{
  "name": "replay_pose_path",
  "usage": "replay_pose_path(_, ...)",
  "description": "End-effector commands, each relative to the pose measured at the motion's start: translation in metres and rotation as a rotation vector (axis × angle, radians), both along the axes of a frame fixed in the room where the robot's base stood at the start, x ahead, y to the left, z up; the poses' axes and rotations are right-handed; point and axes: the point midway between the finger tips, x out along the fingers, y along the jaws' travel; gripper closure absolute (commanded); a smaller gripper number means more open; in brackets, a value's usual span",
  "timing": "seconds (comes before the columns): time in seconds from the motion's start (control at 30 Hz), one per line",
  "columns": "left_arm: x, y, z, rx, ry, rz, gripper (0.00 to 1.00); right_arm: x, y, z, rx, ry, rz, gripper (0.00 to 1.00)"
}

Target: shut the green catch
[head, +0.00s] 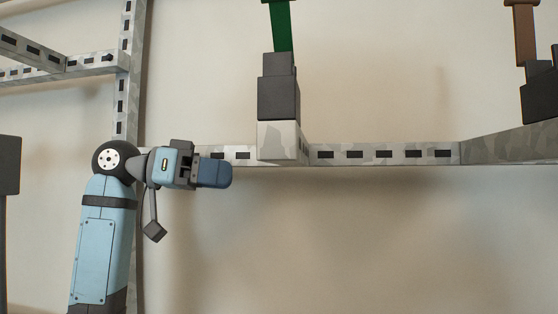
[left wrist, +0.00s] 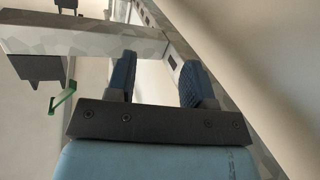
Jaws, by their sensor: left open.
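The green catch (head: 281,27) stands upright on a dark block (head: 279,97) at the top middle of the head view, its upper end cut off by the frame edge. In the left wrist view, a green handle (left wrist: 62,101) shows at the left, below a dark block (left wrist: 37,68). My left gripper (head: 214,173) is left of and below the catch, apart from it. In the left wrist view, its two blue fingers (left wrist: 158,80) are spread with nothing between them. My right gripper is not in view.
A slotted metal rail (head: 385,154) runs across behind my left gripper, with a light bracket (head: 280,141) under the dark block. An upright post (head: 122,95) stands at the left. A brown handle (head: 525,35) on a dark block is at the upper right. Below the rail is clear.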

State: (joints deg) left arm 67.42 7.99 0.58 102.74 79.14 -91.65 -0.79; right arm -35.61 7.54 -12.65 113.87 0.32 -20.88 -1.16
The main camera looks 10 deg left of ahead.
Motion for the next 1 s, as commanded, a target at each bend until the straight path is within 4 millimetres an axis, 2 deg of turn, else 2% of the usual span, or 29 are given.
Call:
replay_pose_path(0.03, -0.017, 0.002, 0.041, -0.015, -0.052, -0.047, 0.52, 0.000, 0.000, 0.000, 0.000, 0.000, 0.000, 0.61)
replay_pose_path(0.1, -0.041, 0.004, 0.086, -0.033, -0.108, -0.116, 0.52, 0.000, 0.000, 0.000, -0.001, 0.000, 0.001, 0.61)
replay_pose_path(0.2, -0.077, 0.008, 0.137, -0.049, -0.177, -0.201, 0.52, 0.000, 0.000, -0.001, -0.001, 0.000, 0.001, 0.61)
replay_pose_path(0.33, -0.112, 0.013, 0.180, -0.059, -0.238, -0.281, 0.52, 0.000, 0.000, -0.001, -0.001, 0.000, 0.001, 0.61)
replay_pose_path(0.4, -0.124, 0.014, 0.192, -0.060, -0.257, -0.307, 0.52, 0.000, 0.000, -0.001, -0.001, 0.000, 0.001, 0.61)
replay_pose_path(0.5, -0.133, 0.013, 0.201, -0.061, -0.270, -0.327, 0.52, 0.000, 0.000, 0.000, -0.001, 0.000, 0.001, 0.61)
replay_pose_path(0.63, -0.134, 0.001, 0.204, -0.062, -0.272, -0.330, 0.52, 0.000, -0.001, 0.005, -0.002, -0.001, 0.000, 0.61)
replay_pose_path(1.0, -0.134, -0.075, 0.205, -0.062, -0.270, -0.331, 0.52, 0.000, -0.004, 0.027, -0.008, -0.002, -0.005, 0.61)
